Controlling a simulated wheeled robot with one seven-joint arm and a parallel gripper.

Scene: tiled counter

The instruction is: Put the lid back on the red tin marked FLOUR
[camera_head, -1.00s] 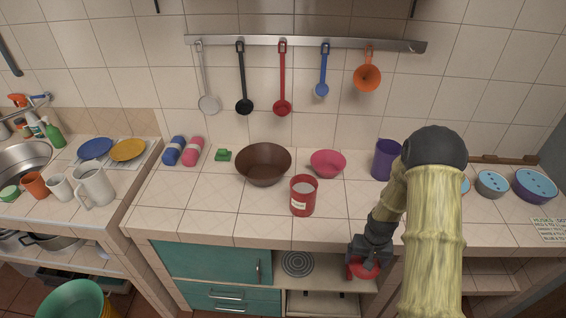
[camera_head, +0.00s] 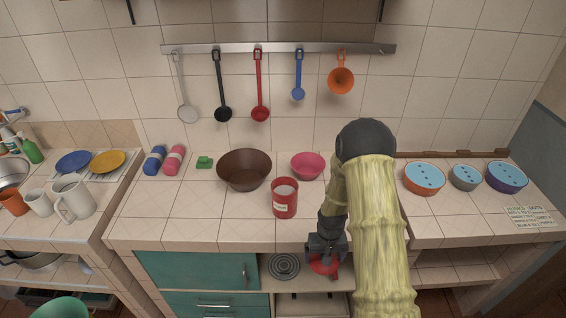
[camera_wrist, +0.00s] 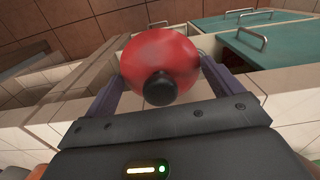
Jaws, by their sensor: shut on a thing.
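The red tin (camera_head: 285,199) stands upright and open on the counter near its front edge, with a pale label and whitish contents showing inside. My gripper (camera_head: 324,260) is in front of the counter edge, to the right of the tin and lower than its rim in the picture. It is shut on a round red lid (camera_head: 325,267). In the wrist view the lid (camera_wrist: 180,57) sits between the two fingers, with its black knob facing the camera. The tin is not recognisable in the wrist view.
A brown bowl (camera_head: 244,170) and a pink bowl (camera_head: 308,165) stand behind the tin. Blue-topped bowls (camera_head: 424,177) are to the right. A green cabinet door (camera_head: 200,268) is below the counter.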

